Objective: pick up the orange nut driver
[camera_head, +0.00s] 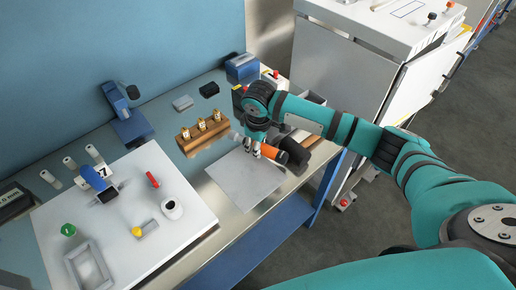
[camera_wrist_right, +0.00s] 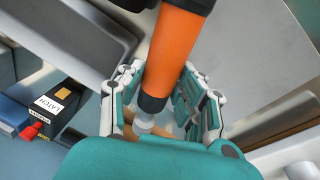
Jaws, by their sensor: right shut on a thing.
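The orange nut driver (camera_head: 268,151) is at the right end of the bench, over the far edge of a pale grey sheet (camera_head: 240,186). My right gripper (camera_head: 255,151) is at the nut driver, with its fingers on either side of it. In the right wrist view, the orange handle (camera_wrist_right: 173,48) with dark bands runs between the fingers of my right gripper (camera_wrist_right: 163,98), which is shut on it. I cannot tell whether the nut driver is still touching the bench. My left gripper is out of view.
Dark cylindrical tools (camera_head: 294,151) lie close beside the gripper. A wooden block (camera_head: 190,147) with brass pieces stands to the left. A white board (camera_head: 130,246) with several small parts fills the bench's left. A black box labelled LATCH (camera_wrist_right: 52,112) shows in the wrist view.

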